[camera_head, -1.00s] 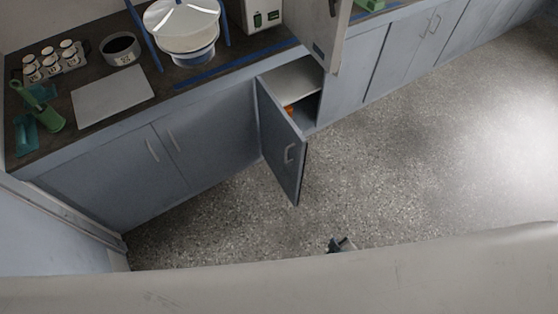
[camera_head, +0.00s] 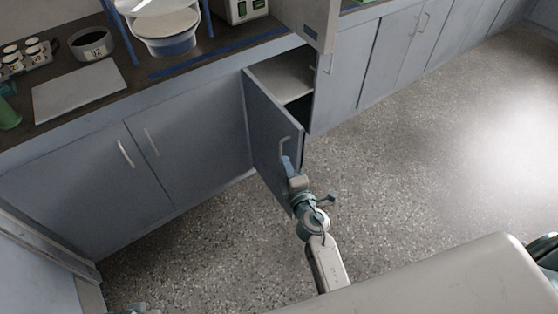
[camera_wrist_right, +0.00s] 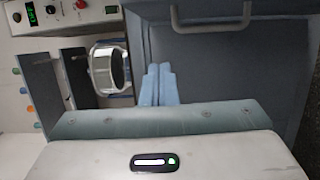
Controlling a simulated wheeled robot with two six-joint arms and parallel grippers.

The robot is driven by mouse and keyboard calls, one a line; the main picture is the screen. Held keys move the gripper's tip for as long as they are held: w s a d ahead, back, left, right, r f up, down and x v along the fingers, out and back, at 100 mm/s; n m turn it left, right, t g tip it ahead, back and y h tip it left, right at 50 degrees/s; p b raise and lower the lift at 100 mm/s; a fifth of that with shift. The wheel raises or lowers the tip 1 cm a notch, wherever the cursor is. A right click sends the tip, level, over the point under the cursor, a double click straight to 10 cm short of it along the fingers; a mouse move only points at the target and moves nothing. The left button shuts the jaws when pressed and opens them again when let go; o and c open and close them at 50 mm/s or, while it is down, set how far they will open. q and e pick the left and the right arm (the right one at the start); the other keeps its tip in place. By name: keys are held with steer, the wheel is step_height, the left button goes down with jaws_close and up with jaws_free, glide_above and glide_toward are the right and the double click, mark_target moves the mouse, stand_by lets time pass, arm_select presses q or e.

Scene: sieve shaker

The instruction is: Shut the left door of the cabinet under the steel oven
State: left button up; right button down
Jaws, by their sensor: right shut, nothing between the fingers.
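The grey-blue left door (camera_head: 268,125) of the cabinet stands wide open, swung out from the cabinet front, with its handle (camera_head: 284,148) on the face towards me. Part of the cabinet's inside (camera_head: 285,75) shows behind it. My right gripper (camera_head: 287,163) is shut and empty, at the door's outer face just by the lower end of the handle. In the right wrist view its blue fingers (camera_wrist_right: 158,85) lie together before the door (camera_wrist_right: 215,70), below the handle (camera_wrist_right: 212,26). I cannot tell whether they touch it.
The counter above holds a sieve pan (camera_head: 167,30), a dark ring (camera_head: 92,43), a flat grey plate (camera_head: 78,92) and a box with green displays (camera_head: 240,8). A grey upright panel (camera_head: 312,22) rises above the open compartment. Shut cabinet doors flank it. The speckled floor (camera_head: 420,150) is clear.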

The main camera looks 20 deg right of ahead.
mark_target(290, 139)
arm_select(q)
steer(key=shift+f, duration=0.7)
arm_select(e)
steer(key=shift+w+d, duration=0.6)
steer(key=shift+w, duration=1)
steer(key=shift+w+d, duration=0.6)
steer(key=shift+w, duration=1)
steer(key=shift+w+d, duration=0.6)
steer(key=shift+w, duration=1)
steer(key=shift+d, duration=0.1)
